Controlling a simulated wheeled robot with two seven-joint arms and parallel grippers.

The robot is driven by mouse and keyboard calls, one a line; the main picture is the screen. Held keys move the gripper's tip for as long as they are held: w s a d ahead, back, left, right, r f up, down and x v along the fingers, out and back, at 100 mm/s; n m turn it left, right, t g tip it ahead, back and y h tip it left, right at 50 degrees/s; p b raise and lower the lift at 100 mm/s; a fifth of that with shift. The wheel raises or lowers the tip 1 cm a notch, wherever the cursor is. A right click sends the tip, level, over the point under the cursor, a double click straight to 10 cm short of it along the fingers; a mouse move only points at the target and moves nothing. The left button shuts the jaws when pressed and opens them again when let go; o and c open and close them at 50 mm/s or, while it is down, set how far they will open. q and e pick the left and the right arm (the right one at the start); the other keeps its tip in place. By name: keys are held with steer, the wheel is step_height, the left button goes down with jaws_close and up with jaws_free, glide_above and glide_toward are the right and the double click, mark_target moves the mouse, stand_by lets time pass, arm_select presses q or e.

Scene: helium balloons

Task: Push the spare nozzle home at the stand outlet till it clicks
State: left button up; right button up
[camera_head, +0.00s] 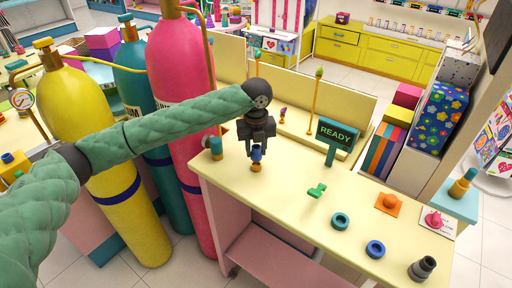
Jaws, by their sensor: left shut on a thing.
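My left gripper (258,142) is dark grey and points down over the near left part of the cream table (290,222). It is shut on a small blue piece (257,153), which looks like the spare nozzle. A brass part (256,167) shows directly below the blue piece. I cannot tell whether it belongs to the nozzle or is an outlet, nor whether the two are seated together. A teal and brass fitting (216,148) stands left of the gripper. Another teal and brass fitting (462,184) stands on a pale blue block at the right. My right gripper is not in view.
A green sign (337,135) reads READY. On the table lie a green piece (316,190), teal ring (340,221), blue ring (375,248), orange pad (390,203), pink knob (434,219) and dark cylinder (423,267). Pink (183,75) and yellow (122,190) tanks crowd the left.

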arm_select(q)
steer(key=shift+f, duration=0.75)
steer(key=shift+f+b, duration=0.3)
steer(key=shift+f, duration=0.15)
steer(key=o, duration=1.1)
steer(key=shift+r+p, duration=1.05)
steer(key=shift+r, duration=0.3)
steer(key=shift+r+p, duration=2)
steer(key=shift+r, duration=0.7)
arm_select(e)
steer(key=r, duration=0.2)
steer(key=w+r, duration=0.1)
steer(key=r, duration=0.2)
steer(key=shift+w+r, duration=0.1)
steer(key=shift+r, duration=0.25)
